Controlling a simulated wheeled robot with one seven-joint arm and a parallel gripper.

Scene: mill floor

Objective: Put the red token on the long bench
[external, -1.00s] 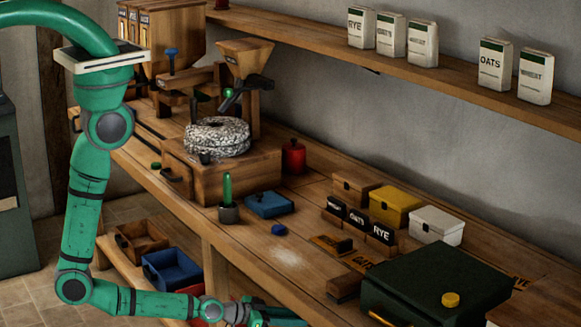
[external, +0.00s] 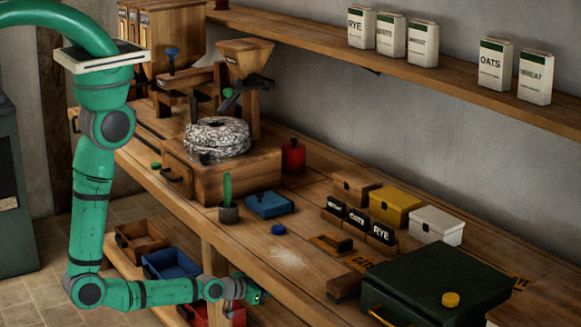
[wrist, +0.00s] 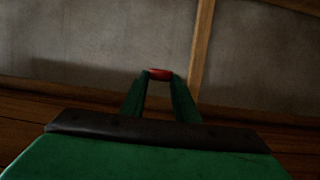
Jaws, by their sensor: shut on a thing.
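The red token (wrist: 160,74) shows in the wrist view between the tips of my two green fingers. My gripper (external: 260,298) is shut on it. In the external view my gripper is low, by the front edge of the long bench (external: 245,252), and I cannot make out the token there. The long bench is wooden and runs from the back left to the front right, below the wall shelf.
A blue token (external: 278,229), a grey cup (external: 229,212) and a blue box (external: 269,204) sit mid-bench. A dark green case (external: 435,285) fills the right. Drawers, one blue (external: 172,264), are below. Pale dust marks a largely clear patch near the bench front.

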